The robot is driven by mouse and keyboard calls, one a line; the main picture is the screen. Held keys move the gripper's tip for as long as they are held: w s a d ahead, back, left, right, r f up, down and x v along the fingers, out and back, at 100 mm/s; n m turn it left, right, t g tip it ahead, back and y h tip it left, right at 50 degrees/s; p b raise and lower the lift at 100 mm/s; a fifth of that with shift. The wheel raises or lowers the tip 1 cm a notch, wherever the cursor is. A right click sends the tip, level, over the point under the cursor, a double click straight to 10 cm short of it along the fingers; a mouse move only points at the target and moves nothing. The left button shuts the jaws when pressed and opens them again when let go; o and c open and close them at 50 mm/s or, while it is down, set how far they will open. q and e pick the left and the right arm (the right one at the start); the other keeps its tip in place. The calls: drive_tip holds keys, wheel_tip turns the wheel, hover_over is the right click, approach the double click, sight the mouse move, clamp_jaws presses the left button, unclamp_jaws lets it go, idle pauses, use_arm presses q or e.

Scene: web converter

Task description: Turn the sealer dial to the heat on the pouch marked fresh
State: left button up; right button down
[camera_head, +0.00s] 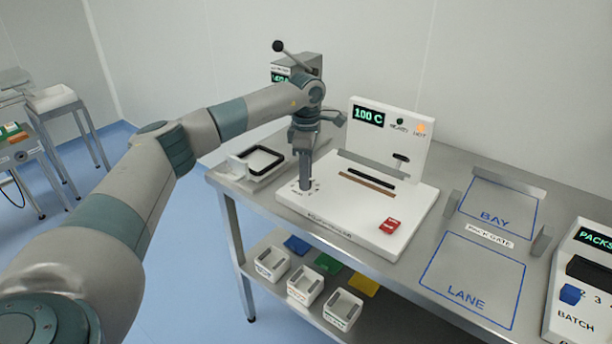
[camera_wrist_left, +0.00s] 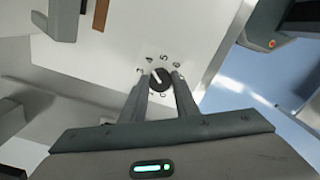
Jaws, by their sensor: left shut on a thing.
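The white sealer (camera_head: 345,205) stands on the steel table, and its upright panel display reads 100 C. My left gripper (camera_head: 305,188) points down at the sealer's front left corner, where the dial is. In the left wrist view the black dial (camera_wrist_left: 160,79) sits between the two fingers of my left gripper (camera_wrist_left: 161,88), which is shut on it. Small numbers ring the dial. Its white pointer line points up and left in that view, roughly toward the 4. I cannot make out a pouch marked fresh. My right gripper is not in view.
A black-rimmed tray (camera_head: 262,162) is left of the sealer. BAY and LANE outlines and a batch box (camera_head: 585,285) are at right. White bins (camera_head: 305,285) and coloured flat pieces (camera_head: 327,263) are on the lower shelf.

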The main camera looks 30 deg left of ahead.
use_arm(q)
drive_tip(key=shift+w+r, duration=0.1)
drive_tip(key=shift+r, duration=0.05)
drive_tip(key=o, duration=1.1)
drive_tip(key=shift+c, duration=0.2)
